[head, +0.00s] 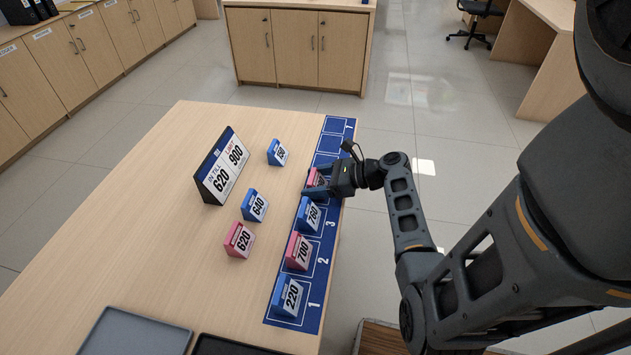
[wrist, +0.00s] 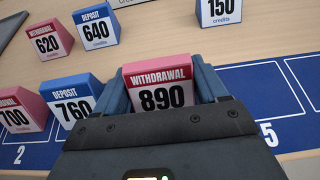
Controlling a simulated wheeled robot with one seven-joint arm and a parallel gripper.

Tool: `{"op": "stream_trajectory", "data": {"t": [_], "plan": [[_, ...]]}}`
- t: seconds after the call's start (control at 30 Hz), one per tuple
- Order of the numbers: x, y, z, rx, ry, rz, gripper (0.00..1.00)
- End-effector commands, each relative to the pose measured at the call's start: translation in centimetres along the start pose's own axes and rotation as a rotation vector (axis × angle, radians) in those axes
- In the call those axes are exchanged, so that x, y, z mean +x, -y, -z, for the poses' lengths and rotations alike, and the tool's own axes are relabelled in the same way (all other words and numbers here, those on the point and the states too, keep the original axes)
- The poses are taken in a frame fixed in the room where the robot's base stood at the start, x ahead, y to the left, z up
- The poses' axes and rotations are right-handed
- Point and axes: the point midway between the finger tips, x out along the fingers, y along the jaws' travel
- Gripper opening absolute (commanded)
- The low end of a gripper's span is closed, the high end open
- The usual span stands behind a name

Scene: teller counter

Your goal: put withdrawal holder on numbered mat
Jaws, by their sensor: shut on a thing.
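My gripper (head: 318,182) is shut on a pink withdrawal holder marked 890 (wrist: 160,92), with a finger on each side of it. The holder is upright over the numbered mat (head: 329,143), just beyond the 760 holder. I cannot tell whether its base touches the mat. The blue mat runs along the table's right edge. On it stand the blue 220 holder (head: 289,297) at field 1, the pink 700 holder (head: 300,251) at field 2 and the blue 760 holder (head: 310,214) at field 3. A pink withdrawal holder marked 620 (head: 239,240) stands on the bare table.
A blue 640 deposit holder (head: 255,205) and a 150 holder (head: 277,152) stand left of the mat. Two trays (head: 135,333) (head: 235,345) lie at the near edge. The mat's far fields are empty.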

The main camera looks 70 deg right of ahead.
Motion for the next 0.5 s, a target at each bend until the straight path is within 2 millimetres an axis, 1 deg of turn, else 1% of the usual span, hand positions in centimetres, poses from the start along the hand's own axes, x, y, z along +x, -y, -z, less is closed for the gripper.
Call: {"op": "stream_trajectory", "data": {"t": [0.2,0.23,0.5], "plan": [[0.11,0.00,0.23,0.000,0.000,-0.001,0.41],[0.12,0.00,0.27,0.000,0.000,-0.001,0.73],[0.09,0.00,0.23,0.000,0.000,0.000,0.98]]}}
